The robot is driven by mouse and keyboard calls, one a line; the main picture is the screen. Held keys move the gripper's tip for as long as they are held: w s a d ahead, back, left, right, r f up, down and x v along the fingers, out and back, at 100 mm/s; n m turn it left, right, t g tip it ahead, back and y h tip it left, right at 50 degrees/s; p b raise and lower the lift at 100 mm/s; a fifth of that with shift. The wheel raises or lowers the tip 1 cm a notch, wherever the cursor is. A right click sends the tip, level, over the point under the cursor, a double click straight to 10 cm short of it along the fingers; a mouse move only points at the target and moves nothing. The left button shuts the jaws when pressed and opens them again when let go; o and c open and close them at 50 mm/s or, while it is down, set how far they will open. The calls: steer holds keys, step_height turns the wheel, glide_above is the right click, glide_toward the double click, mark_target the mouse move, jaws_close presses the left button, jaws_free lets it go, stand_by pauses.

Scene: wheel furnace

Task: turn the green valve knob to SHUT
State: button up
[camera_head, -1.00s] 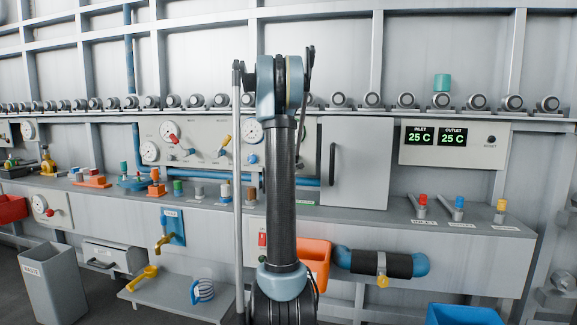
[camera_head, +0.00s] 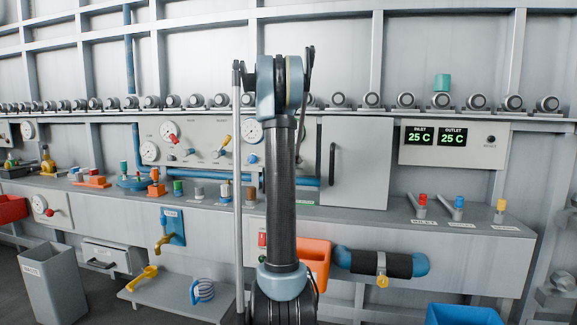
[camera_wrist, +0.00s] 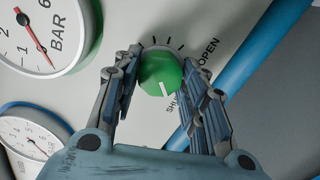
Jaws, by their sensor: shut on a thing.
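The green valve knob (camera_wrist: 160,75) shows in the wrist view on a pale panel. Its white pointer line is on the lower part of its face and points down, slightly right, toward the partly covered SHUT label (camera_wrist: 174,102). The OPEN label (camera_wrist: 208,52) is up and to the right, with black tick marks above the knob. My gripper (camera_wrist: 162,68) is shut on the knob, one finger on each side. The right finger covers part of the lettering. In the head view my arm hides the gripper, and I cannot make out the knob.
A BAR gauge (camera_wrist: 45,32) and a smaller gauge (camera_wrist: 30,137) lie left of the knob. A blue pipe (camera_wrist: 245,60) runs diagonally at the right. In the head view a grey cabinet door (camera_head: 355,165) and a display panel (camera_head: 455,145) stand right of my arm.

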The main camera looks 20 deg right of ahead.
steer(key=o, duration=1.1)
steer(key=shift+w+a+f, duration=0.15)
steer(key=shift+a, duration=0.25)
steer(key=shift+c, duration=0.2)
steer(key=shift+d, duration=0.1)
steer(key=shift+d, duration=0.1)
steer(key=v, duration=1.2)
